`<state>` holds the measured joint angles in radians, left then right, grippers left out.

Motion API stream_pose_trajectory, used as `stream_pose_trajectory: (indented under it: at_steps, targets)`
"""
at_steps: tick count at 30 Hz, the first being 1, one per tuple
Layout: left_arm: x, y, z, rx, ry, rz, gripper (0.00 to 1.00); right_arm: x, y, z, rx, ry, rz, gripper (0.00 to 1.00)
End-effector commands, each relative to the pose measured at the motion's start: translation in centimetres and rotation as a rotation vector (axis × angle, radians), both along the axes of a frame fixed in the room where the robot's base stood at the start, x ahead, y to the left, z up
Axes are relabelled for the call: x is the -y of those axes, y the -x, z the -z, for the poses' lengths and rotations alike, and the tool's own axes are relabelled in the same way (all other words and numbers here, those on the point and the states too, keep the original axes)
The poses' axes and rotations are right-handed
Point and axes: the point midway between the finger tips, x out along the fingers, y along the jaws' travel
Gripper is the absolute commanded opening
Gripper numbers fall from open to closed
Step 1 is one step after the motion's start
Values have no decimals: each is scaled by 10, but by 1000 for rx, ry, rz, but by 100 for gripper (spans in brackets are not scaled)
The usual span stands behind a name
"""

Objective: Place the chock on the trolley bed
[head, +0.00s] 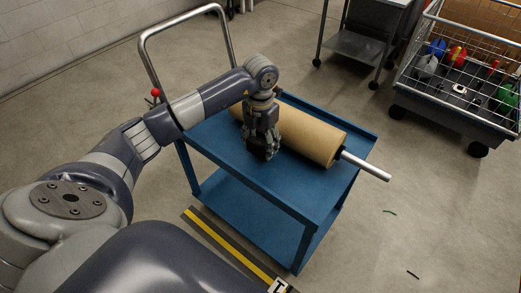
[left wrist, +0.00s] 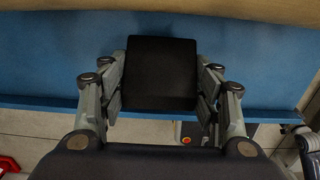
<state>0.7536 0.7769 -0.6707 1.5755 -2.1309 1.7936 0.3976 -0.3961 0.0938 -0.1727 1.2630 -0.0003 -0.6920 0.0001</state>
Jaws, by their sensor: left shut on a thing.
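The chock is a black block (left wrist: 160,72) between the fingers of my left gripper (head: 262,146) in the left wrist view. The gripper is shut on it. In the head view the gripper points down over the blue trolley bed (head: 225,160), on the near side of a brown roll (head: 310,137). The chock is mostly hidden there by the dark fingers. The blue bed also shows behind the chock in the left wrist view (left wrist: 60,60). I cannot tell whether the chock touches the bed. My right gripper is not in view.
The roll lies along the trolley, with a metal shaft (head: 366,166) sticking out past the right end. The trolley has a tall push handle (head: 143,62) and a lower shelf (head: 245,215). A wire-sided cart (head: 445,105) with several items stands at the right. The bed's near strip is clear.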

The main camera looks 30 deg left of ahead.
Motion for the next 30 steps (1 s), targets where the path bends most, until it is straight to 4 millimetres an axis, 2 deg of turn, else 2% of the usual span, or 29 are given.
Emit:
stream_pose_trajectory:
  at_steps: [4, 10, 15, 23, 24, 26, 30]
  targets:
    - [-1, -2, 6, 0, 2, 0, 27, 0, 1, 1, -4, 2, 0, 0]
    - [-1, -1, 33, -1, 2, 0, 27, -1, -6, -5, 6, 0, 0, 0]
    - [-1, -2, 35, 2, 0, 0, 27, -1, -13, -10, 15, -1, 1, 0]
    - [-1, -2, 38, 1, 0, 0, 27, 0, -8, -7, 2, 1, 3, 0]
    - [-1, -2, 38, 0, 0, 0, 67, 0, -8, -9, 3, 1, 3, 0]
    - [-1, -2, 37, 0, 0, 0, 78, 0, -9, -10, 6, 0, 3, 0]
    - [-1, -2, 37, 0, 0, 0, 78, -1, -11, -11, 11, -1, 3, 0]
